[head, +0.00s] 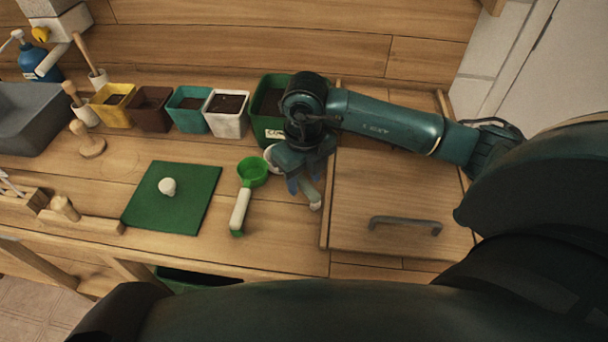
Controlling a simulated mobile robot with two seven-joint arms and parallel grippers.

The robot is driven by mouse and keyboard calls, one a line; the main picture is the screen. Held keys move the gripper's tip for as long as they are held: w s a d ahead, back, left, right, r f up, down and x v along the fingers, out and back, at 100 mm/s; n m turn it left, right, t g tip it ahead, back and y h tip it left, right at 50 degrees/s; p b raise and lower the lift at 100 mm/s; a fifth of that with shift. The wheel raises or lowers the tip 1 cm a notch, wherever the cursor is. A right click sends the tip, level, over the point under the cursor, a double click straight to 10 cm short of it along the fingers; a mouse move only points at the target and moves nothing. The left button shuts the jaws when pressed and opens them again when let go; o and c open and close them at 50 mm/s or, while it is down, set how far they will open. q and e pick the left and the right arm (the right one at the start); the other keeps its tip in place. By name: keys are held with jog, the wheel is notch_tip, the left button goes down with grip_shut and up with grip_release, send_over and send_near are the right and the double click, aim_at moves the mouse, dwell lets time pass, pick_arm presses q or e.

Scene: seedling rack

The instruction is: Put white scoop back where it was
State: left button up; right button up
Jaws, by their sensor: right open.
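The white scoop (315,205) lies on the bench just right of the green scoop, mostly hidden under my right gripper. A pale rim of its bowl shows at the gripper's left side and its handle end shows below. My right gripper (304,187) is open and points down over the scoop, with its fingers about the handle. I cannot tell whether they touch it. My left gripper is not in view.
A green scoop (253,172) with a white handle lies close left. A green mat (140,207) bears a small white lump (167,186). Several pots, including a white pot (226,124) and a green pot (262,128), line the back. A handled wooden panel (385,190) is at right.

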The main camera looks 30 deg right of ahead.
notch_tip(320, 180, up, 13)
dwell(0.4)
jog(key=shift+s, duration=0.15)
